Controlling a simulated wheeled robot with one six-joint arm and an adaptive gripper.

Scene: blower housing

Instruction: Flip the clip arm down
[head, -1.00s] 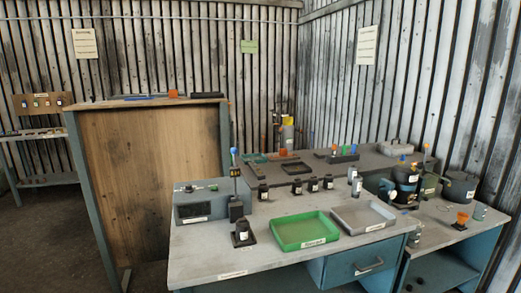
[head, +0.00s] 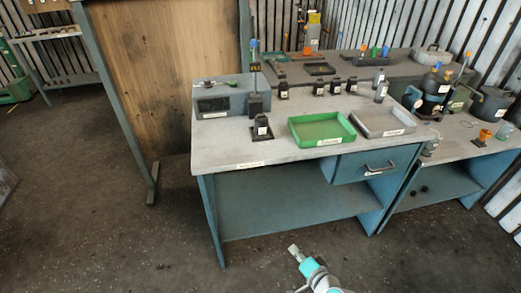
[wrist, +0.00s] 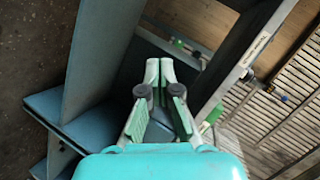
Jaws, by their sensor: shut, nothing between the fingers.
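The blower housing (head: 436,88) is a dark, round machine with blue parts on the right side of the workbench in the head view. A thin lever with an orange knob rises beside it. The clip arm is too small to make out, so I cannot tell its position. My gripper (head: 294,250) is low in front of the bench, over the floor and well apart from the housing. In the wrist view my gripper (wrist: 159,68) is shut and empty, with the bench's underside and legs around it.
The grey workbench (head: 225,150) has a green tray (head: 342,139), a grey tray (head: 398,132), a grey box and several small black bottles. A drawer (head: 375,165) and open shelf are below. A wooden panel (head: 165,70) stands left. The floor in front is clear.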

